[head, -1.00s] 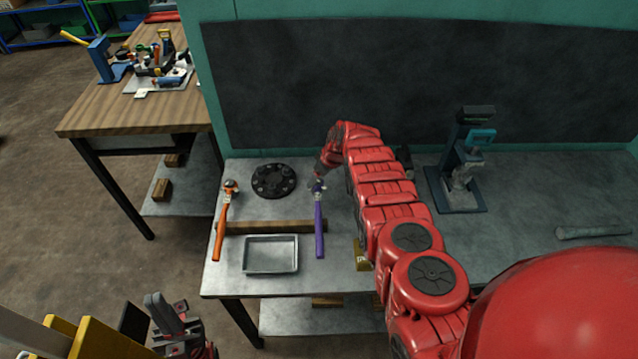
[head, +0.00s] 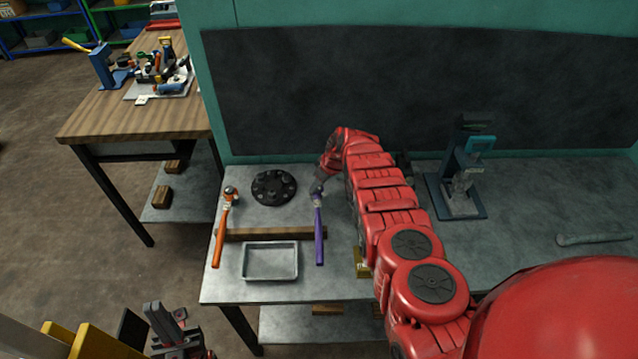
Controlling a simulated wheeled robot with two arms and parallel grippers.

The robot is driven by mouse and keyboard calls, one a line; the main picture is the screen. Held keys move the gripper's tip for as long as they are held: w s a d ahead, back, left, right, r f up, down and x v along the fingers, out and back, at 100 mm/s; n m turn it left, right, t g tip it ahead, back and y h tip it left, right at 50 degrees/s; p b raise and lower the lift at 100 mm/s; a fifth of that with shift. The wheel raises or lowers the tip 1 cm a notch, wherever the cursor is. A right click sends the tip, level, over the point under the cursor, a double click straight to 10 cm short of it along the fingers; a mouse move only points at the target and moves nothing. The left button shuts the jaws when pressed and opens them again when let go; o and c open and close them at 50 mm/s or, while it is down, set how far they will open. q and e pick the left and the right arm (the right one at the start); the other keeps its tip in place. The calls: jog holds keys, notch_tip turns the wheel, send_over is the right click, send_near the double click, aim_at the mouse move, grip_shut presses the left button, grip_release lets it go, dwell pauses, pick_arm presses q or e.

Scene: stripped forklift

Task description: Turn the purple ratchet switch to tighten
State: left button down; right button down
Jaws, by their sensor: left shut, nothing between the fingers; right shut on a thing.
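The purple ratchet (head: 319,228) lies with its handle across a wooden strip (head: 270,233) on the grey workbench, its head pointing away from me. My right gripper (head: 318,186) is at the ratchet's head, shut on it; the switch itself is too small and covered to make out. My red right arm reaches over the bench from the lower right. My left gripper (head: 165,315) is low at the lower left, off the bench's front edge, shut and empty.
An orange ratchet (head: 222,230) lies to the left on the same strip. A black round flange (head: 273,187) and a metal tray (head: 270,261) are near it. A blue-grey press (head: 462,180) stands at the right. Bare bench lies between press and bar (head: 595,239).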

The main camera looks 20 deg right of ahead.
jog(key=shift+r, duration=0.1)
jog(key=shift+a+m+h+p, duration=0.1)
jog(key=shift+m+h+p, duration=0.2)
jog(key=shift+m+p, duration=0.4)
jog(key=shift+s+m, duration=0.15)
jog(key=shift+m, duration=0.35)
jog(key=shift+a+m+h, duration=0.1)
jog(key=shift+m+h, duration=0.2)
jog(key=shift+m, duration=0.1)
jog(key=m, duration=0.1)
jog(key=m+h+b, duration=0.1)
jog(key=m, duration=0.2)
jog(key=shift+a+f+m+t+h, duration=0.2)
jog(key=shift+a+m+t+h, duration=0.1)
jog(key=shift+h, duration=0.1)
jog(key=shift+m+h+b, duration=0.5)
jog(key=shift+m+b, duration=0.45)
jog(key=shift+m, duration=0.25)
jog(key=shift+r, duration=0.1)
jog(key=shift+m, duration=0.3)
